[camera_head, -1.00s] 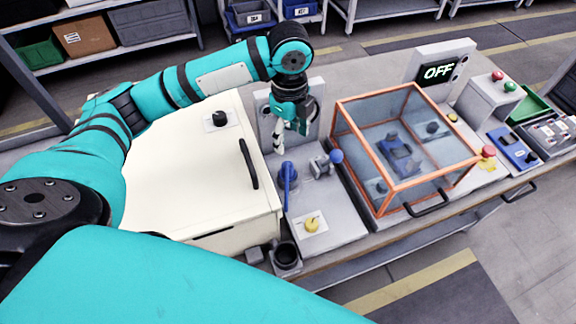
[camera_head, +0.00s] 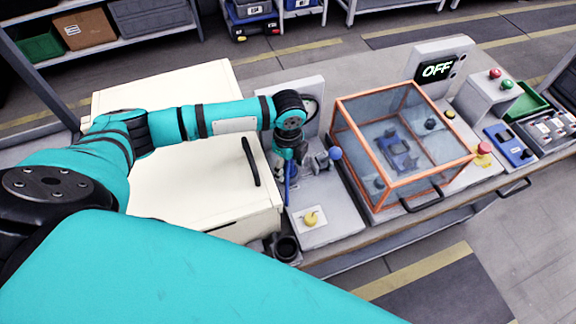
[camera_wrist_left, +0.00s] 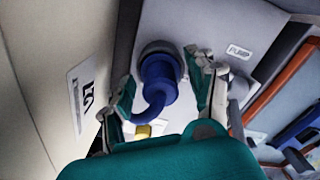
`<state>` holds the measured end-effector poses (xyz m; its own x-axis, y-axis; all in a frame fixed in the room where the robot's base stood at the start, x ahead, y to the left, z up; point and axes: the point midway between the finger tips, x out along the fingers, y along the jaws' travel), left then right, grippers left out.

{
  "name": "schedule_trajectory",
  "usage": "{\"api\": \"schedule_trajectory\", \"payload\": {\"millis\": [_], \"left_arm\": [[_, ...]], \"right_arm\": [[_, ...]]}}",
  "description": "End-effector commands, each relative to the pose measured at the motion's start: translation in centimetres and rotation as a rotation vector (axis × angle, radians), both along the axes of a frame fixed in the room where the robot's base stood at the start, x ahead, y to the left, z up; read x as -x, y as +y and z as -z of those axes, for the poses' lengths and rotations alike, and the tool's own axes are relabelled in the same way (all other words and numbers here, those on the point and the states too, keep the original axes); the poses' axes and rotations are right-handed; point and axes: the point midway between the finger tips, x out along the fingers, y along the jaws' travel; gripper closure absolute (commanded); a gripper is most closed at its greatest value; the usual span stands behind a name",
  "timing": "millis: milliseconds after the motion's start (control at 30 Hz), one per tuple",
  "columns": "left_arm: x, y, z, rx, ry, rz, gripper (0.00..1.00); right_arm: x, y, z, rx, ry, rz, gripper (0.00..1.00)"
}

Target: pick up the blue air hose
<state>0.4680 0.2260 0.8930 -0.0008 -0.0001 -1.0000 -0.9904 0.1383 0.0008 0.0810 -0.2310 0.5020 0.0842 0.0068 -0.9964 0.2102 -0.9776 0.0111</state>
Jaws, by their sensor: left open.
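The blue air hose (camera_wrist_left: 157,82) shows in the left wrist view as a thick, curved blue piece, with its upper end at a dark round fitting on the grey panel. My open left gripper (camera_wrist_left: 162,76) has a finger on each side of it; I cannot tell whether they touch it. In the head view my left gripper (camera_head: 284,172) is above the hose (camera_head: 288,196) and hides much of it. My right gripper is not in view.
A cream cabinet (camera_head: 190,185) with a black handle stands left of the hose. An orange-framed clear box (camera_head: 403,195) stands to the right. A lever with a blue knob (camera_head: 335,153) is close to the gripper.

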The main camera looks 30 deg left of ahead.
Motion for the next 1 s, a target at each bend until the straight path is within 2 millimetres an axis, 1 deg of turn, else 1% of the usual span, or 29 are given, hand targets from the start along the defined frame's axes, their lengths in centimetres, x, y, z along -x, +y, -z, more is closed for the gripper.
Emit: {"api": "schedule_trajectory", "payload": {"millis": [200, 233, 600, 667, 900, 1000], "left_arm": [[-0.03, -0.02, 0.14, 0.000, -0.001, 0.001, 0.43], [-0.03, -0.02, 0.14, 0.000, -0.001, 0.001, 0.44], [-0.04, -0.01, 0.09, 0.000, -0.001, 0.001, 0.93], [-0.04, 0.00, 0.09, 0.000, -0.001, 0.001, 1.00], [-0.07, 0.00, 0.00, 0.000, -0.002, 0.001, 1.00], [-0.12, 0.02, -0.61, -0.001, -0.003, 0.001, 1.00]], "right_arm": [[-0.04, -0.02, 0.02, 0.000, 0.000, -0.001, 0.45], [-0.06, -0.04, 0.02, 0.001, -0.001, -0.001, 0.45], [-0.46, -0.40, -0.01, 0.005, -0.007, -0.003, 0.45], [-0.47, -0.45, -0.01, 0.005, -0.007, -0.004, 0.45], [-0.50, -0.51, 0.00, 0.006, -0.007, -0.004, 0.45], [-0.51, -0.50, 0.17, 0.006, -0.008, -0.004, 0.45]]}}
